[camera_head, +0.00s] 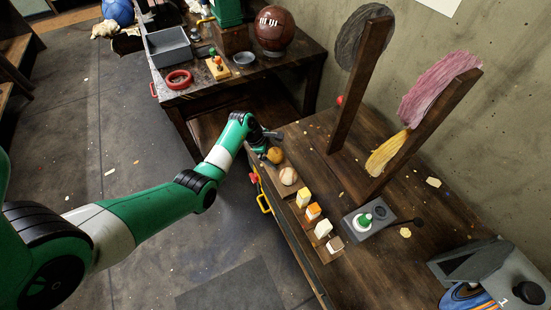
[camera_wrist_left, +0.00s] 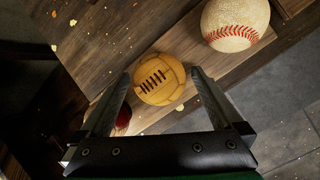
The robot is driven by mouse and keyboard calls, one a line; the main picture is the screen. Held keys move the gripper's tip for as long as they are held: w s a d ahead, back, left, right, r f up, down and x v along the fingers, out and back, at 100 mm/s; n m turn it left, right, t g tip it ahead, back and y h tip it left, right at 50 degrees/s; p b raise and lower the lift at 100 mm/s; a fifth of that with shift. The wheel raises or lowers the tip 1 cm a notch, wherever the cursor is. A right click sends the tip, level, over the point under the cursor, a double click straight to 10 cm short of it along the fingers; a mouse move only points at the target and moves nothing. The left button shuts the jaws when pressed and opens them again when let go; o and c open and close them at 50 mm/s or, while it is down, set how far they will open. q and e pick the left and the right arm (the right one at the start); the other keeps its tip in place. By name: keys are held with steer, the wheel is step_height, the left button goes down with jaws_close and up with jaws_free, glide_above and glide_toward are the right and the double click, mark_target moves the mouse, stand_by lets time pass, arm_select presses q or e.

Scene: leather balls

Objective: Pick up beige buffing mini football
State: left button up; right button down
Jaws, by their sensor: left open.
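The beige mini football (camera_head: 275,155) is a small tan ball with dark lacing, on the wooden workbench near its left edge. In the left wrist view the mini football (camera_wrist_left: 158,80) lies between and just beyond the tips of my left gripper (camera_wrist_left: 161,71), with its lacing facing me. My left gripper (camera_head: 267,138) is open and empty, with its fingers on either side of the ball. In the head view the wrist is right beside the ball. My right gripper is not in view.
A baseball (camera_head: 288,176) sits close beside the mini football, and it shows at the upper right of the left wrist view (camera_wrist_left: 235,22). Several small blocks (camera_head: 313,212) stand in a row along the bench edge. A grey switch box (camera_head: 369,218) and upright buffing posts (camera_head: 358,88) stand further right.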

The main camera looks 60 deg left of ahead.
arm_select(q)
steer(key=shift+w+f, duration=0.2)
steer(key=shift+f, duration=0.3)
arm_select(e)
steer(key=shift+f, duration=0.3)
arm_select(q)
steer(key=shift+r, duration=0.1)
steer(key=c, duration=1)
steer(key=shift+o, duration=0.2)
